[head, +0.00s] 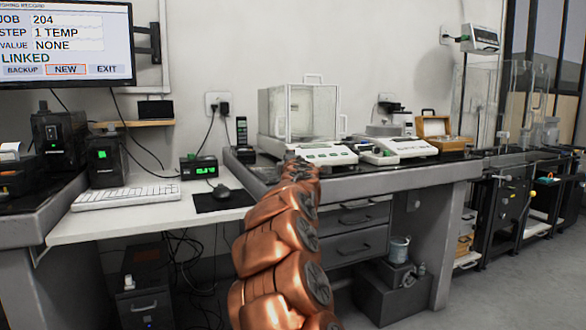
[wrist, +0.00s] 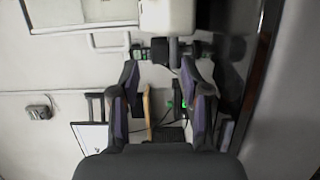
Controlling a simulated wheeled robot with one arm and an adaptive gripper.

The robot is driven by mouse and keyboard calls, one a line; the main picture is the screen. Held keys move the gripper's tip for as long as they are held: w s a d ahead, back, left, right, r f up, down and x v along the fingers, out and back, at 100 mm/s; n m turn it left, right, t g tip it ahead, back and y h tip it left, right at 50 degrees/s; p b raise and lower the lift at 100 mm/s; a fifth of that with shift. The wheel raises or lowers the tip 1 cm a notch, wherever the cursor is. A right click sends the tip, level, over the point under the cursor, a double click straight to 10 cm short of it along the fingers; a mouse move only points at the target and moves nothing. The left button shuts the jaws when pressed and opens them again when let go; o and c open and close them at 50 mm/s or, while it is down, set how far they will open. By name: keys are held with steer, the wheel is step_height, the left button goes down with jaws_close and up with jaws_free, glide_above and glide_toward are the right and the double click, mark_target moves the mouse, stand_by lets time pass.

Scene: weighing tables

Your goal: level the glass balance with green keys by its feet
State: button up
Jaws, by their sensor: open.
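The glass balance (head: 312,110) stands on the dark-topped weighing table, with a clear draft shield and a white base with green keys (head: 322,154). My copper arm rises in front of its left front corner, so its feet cannot be made out in the head view. In the sideways wrist view, the white base (wrist: 167,16) is at the top centre, with a dark stub under it that may be a foot. My gripper (wrist: 160,68) is open and empty, its two fingers spread just short of that stub. The head view hides the gripper behind the arm.
A second white balance (head: 398,148) stands to the right, with an open wooden box (head: 436,130) beyond. A dark upright handset (head: 241,131) is left of the glass balance. A small black display (head: 199,167) and keyboard (head: 125,196) are on the lower desk.

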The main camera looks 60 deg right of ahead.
steer(key=v, duration=0.8)
stand_by(0.8)
